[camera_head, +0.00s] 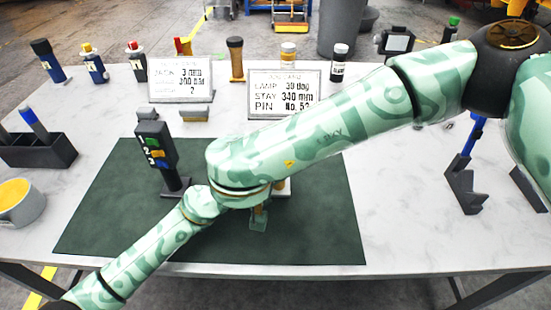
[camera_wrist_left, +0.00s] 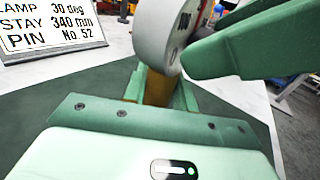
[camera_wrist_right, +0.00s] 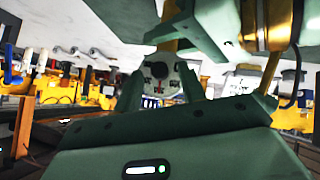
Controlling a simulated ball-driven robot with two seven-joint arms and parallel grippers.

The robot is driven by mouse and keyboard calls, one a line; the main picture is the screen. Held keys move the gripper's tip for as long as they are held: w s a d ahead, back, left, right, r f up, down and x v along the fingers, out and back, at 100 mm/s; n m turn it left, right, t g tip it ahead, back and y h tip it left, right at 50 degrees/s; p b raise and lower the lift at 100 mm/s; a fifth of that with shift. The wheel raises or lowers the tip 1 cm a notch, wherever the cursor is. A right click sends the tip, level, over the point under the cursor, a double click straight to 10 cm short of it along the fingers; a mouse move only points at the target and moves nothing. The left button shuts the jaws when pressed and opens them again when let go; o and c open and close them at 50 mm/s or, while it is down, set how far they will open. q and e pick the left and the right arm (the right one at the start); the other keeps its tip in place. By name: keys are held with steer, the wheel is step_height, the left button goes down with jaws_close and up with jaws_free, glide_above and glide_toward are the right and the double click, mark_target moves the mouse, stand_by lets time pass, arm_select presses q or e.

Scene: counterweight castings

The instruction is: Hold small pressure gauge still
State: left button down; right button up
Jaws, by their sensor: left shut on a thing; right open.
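The small pressure gauge shows in the left wrist view as a grey round body (camera_wrist_left: 172,40), nearly edge-on, above a brass-coloured stem. My left gripper (camera_wrist_left: 158,88) is shut on that stem, low on the gauge. In the right wrist view, which looks upside down, the round dial face (camera_wrist_right: 160,72) with dark marks appears between the fingers of my right gripper (camera_wrist_right: 162,88). These fingers are open; whether they touch the dial I cannot tell. In the head view my right arm (camera_head: 310,125) hides most of the gauge and both grippers.
A dark green mat (camera_head: 100,215) lies on the white table (camera_head: 440,240). On it stands a black post with coloured buttons (camera_head: 155,150). Two placards (camera_head: 180,82) (camera_head: 284,95) stand behind. A grey mug (camera_head: 22,205) and black holder (camera_head: 40,152) are left. A dark bracket (camera_head: 463,187) stands right.

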jaws_close()
steer(key=m+y, duration=0.1)
steer(key=y, duration=0.1)
steer(key=d+m+y, duration=0.1)
steer(key=y, duration=0.2)
steer(key=shift+r+m, duration=0.1)
steer(key=shift+m, duration=0.3)
steer(key=shift+y, duration=0.4)
stand_by(0.4)
jaws_free()
steer(key=shift+d, duration=0.1)
